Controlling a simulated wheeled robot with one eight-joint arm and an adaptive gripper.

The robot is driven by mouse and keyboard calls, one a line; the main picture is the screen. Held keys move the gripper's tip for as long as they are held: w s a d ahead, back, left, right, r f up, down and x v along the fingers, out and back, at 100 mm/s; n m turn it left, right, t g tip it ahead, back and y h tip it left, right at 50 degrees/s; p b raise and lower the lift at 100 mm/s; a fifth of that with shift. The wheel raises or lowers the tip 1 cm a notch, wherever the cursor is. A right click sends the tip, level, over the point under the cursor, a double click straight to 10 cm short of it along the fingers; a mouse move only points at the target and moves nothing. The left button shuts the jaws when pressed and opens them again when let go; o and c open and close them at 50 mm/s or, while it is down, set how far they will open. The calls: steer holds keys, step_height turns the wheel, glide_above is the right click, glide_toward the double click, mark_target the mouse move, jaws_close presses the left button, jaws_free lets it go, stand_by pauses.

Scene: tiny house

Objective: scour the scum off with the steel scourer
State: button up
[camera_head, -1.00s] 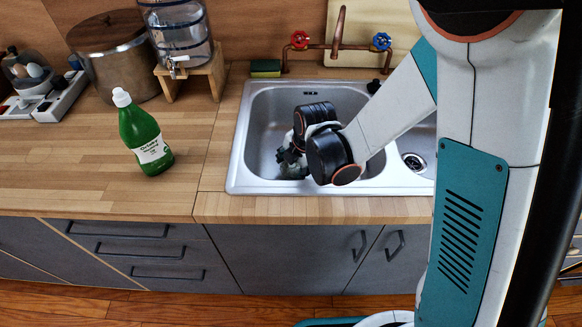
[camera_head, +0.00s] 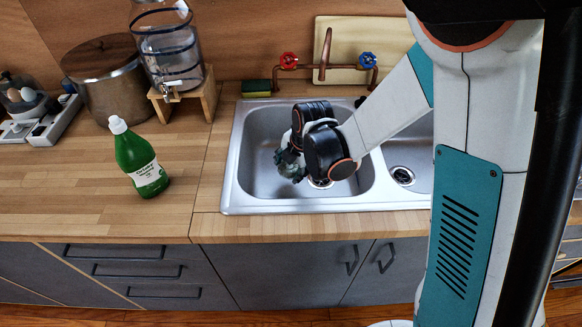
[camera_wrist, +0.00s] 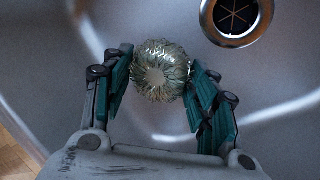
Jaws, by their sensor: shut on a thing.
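The steel scourer (camera_wrist: 162,70) is a round ball of shiny wire in the wrist view. My gripper (camera_wrist: 160,75) is shut on it, with a teal finger on each side. In the head view my gripper (camera_head: 290,163) is down inside the left basin of the metal sink (camera_head: 255,185), and the scourer is mostly hidden there. The basin floor shows beyond the scourer in the wrist view, with pale curved streaks on it. I cannot tell whether these are scum or reflections, nor whether the scourer touches the floor.
The drain (camera_wrist: 236,18) lies beyond the scourer, to the upper right. A green bottle (camera_head: 140,160) stands on the counter left of the sink. A sponge (camera_head: 256,88) and a copper tap (camera_head: 325,55) are behind the basin. A water dispenser (camera_head: 168,55) stands at the back left.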

step_height(320, 180, up, 15)
steer(key=p, duration=1)
steer(key=shift+r, duration=0.15)
